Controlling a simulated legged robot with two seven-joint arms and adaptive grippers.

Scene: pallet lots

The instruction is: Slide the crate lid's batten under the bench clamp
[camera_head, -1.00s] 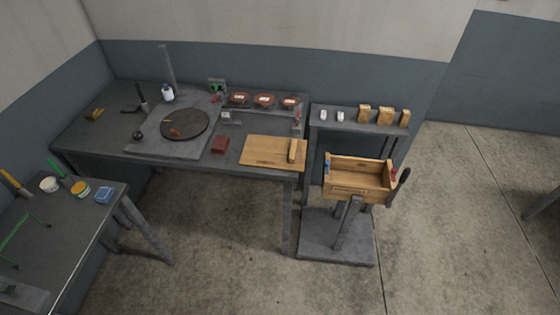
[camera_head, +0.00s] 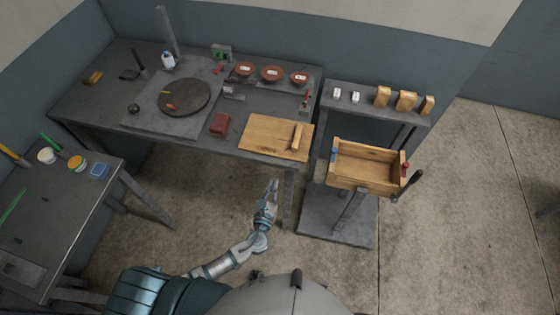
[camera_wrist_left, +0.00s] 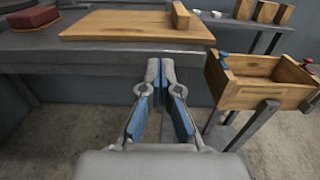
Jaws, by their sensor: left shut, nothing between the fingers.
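The crate lid (camera_head: 262,136), a flat wooden board, lies at the bench's front right edge; it also shows in the left wrist view (camera_wrist_left: 125,26). Its batten (camera_head: 297,137), a short wooden bar, sits near the lid's right end and also shows in the wrist view (camera_wrist_left: 180,15). A small grey fixture with a red part (camera_head: 306,101), possibly the bench clamp, stands behind the lid. My left gripper (camera_head: 272,184) is shut and empty, in front of and below the bench edge, apart from the lid. Its fingertips meet in the wrist view (camera_wrist_left: 160,66). My right gripper is not in view.
An open wooden crate (camera_head: 365,182) with a blue and a red fitting stands on a pedestal to the right. A round dark turntable (camera_head: 184,97), red block (camera_head: 220,124) and several bowls share the bench (camera_head: 180,138). A side table (camera_head: 62,205) stands left.

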